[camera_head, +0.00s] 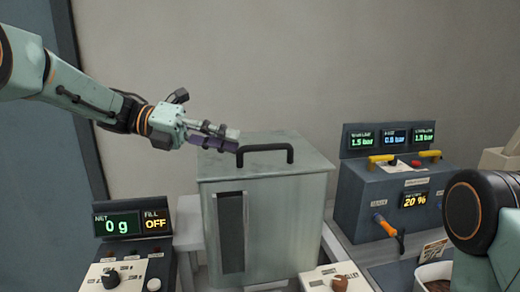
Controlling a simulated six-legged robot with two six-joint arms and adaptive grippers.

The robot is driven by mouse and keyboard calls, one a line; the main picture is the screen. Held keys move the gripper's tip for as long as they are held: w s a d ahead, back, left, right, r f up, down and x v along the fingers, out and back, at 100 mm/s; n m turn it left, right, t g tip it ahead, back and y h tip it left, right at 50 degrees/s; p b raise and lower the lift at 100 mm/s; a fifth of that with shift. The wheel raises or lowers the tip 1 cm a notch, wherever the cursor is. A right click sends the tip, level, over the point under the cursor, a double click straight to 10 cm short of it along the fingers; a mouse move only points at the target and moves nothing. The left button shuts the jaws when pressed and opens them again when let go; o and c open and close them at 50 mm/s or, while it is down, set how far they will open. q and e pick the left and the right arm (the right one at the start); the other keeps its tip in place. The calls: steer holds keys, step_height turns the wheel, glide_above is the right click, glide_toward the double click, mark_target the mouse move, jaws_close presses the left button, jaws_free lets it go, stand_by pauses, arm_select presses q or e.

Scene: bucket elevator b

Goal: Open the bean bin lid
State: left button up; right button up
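The bean bin (285,230) is a grey-green metal box with a dark vertical window slot in its front. Its flat lid (305,155) lies closed on top and carries a black bar handle (265,148). My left gripper (234,138) reaches in from the left, over the lid's left side. Its fingertips are close to the handle's left end; whether they touch it I cannot tell. The fingers are seen from the side and overlap, so their gap is hidden.
A control box (125,250) with "0 g" and "OFF" displays stands left of the bin. A blue-grey machine (375,205) with yellow levers and pressure displays stands to the right. A container with brown contents (436,285) is at the lower right. A plain wall is behind.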

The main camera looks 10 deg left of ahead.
mark_target(265, 148)
arm_select(q)
steer(key=x, duration=0.8)
steer(key=shift+w+r+p, duration=0.2)
steer(key=shift+p, duration=0.2)
steer(key=shift+s+d, duration=0.1)
steer(key=shift+d, duration=0.05)
steer(key=shift+a+f, duration=0.15)
steer(key=shift+a, duration=0.3)
steer(key=shift+w+f, duration=0.1)
steer(key=shift+w, duration=0.15)
steer(key=shift+w+d, duration=0.1)
steer(key=shift+d, duration=0.4)
steer(key=shift+c, duration=0.6)
steer(key=shift+s+d, duration=0.1)
steer(key=shift+s, duration=0.1)
steer(key=c, duration=0.3)
steer(key=shift+w+a, duration=0.1)
steer(key=shift+a, duration=0.1)
jaws_close()
